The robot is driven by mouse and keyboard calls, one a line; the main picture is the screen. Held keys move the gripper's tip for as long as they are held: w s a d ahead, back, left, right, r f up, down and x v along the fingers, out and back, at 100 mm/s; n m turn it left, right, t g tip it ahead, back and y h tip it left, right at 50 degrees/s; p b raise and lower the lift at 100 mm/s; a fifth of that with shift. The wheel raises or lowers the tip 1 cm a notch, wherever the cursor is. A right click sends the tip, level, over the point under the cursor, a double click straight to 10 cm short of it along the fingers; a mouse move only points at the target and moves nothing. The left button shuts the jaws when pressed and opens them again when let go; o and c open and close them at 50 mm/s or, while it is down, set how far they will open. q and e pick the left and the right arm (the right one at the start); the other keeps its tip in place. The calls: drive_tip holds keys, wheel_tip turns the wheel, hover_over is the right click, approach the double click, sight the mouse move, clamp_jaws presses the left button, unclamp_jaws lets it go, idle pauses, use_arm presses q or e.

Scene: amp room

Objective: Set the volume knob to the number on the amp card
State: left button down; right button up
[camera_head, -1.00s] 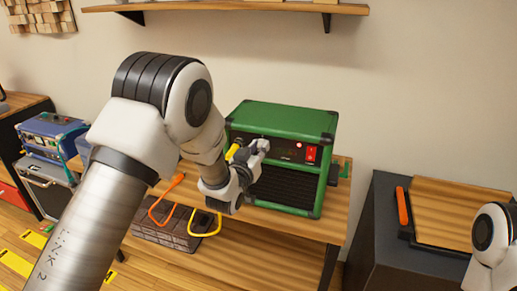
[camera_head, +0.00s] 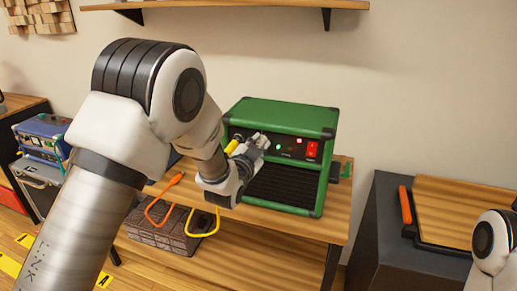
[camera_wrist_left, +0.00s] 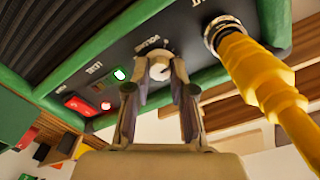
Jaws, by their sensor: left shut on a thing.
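The green amp (camera_head: 285,110) stands on a wooden table, its black front panel facing me. In the left wrist view, the pale round volume knob (camera_wrist_left: 160,68) sits on the panel (camera_wrist_left: 130,45) beside partly hidden lettering. My left gripper (camera_head: 263,142) is at the panel. In its wrist view the two fingers (camera_wrist_left: 158,75) are shut on the knob, one on each side. The fingers hide part of the dial, and I cannot read its setting. I cannot make out an amp card. My right gripper is out of view.
A yellow plug (camera_wrist_left: 255,75) sits in the panel close beside the knob. A green light (camera_wrist_left: 120,73) and a red switch (camera_head: 312,149) are on the other side. Orange and yellow cables (camera_head: 165,200) hang below. A dark cabinet (camera_head: 385,230) stands at right.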

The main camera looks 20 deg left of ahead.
use_arm(q)
drive_tip(key=m+b, duration=0.1)
drive_tip(key=m, duration=0.2)
drive_tip(key=shift+f+m, duration=0.1)
drive_tip(key=shift+m, duration=0.2)
drive_tip(key=shift+m+b, duration=0.8)
drive_tip(key=shift+m, duration=1)
drive_tip(key=c, duration=1)
unclamp_jaws()
drive_tip(key=s, duration=0.8)
drive_tip(key=shift+a, duration=0.1)
